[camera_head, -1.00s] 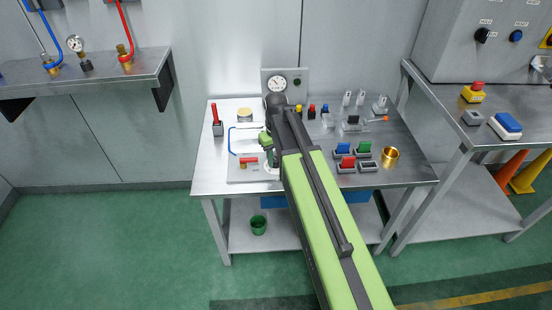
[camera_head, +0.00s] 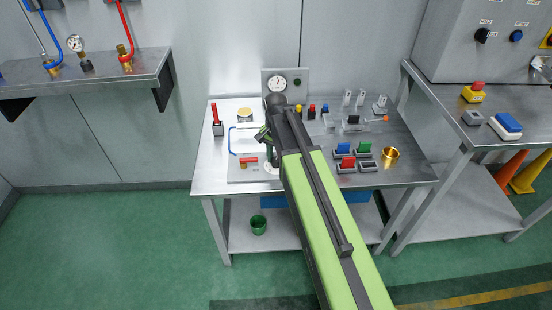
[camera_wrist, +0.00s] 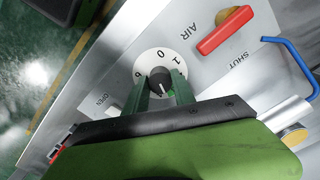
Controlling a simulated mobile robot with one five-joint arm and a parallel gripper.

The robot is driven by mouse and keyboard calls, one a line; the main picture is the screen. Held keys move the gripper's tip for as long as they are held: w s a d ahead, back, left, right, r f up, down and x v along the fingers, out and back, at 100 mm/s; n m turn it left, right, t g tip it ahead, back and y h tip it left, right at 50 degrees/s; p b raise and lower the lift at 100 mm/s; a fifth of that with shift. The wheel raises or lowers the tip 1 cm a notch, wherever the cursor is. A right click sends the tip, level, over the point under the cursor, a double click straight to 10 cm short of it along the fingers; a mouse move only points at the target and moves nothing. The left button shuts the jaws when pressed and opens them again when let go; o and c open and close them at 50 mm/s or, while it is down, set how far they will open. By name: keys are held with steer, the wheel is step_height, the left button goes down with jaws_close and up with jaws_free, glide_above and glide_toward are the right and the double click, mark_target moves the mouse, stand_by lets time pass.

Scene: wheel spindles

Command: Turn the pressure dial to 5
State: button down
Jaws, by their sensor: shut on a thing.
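The pressure dial in the wrist view is a white numbered disc (camera_wrist: 146,62) with a dark round knob (camera_wrist: 160,78) at its centre. The numerals 0, 1 and 6 show on its far side; the near side is hidden by my gripper. A pale mark on the knob points toward my gripper's palm, so its numeral is hidden. My gripper (camera_wrist: 161,85) is shut on the knob, one green finger on each side. In the head view my gripper (camera_head: 269,160) reaches down to the dial disc (camera_head: 272,171), which my arm partly covers.
A red valve handle (camera_wrist: 223,32) lies beside the dial, near the lettering AIR and SHUT. A bent blue handle (camera_wrist: 296,60) is farther right. A round gauge (camera_head: 279,83) stands behind. Several switches and blocks fill the bench's right side.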

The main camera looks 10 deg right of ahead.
mark_target(276, 160)
steer(key=m, duration=1.3)
steer(key=shift+m, duration=0.4)
stand_by(0.4)
steer(key=c, duration=1.1)
jaws_free()
steer(key=shift+o, duration=0.2)
step_height(276, 160, up, 17)
steer(key=p, duration=1.7)
steer(key=shift+r, duration=0.2)
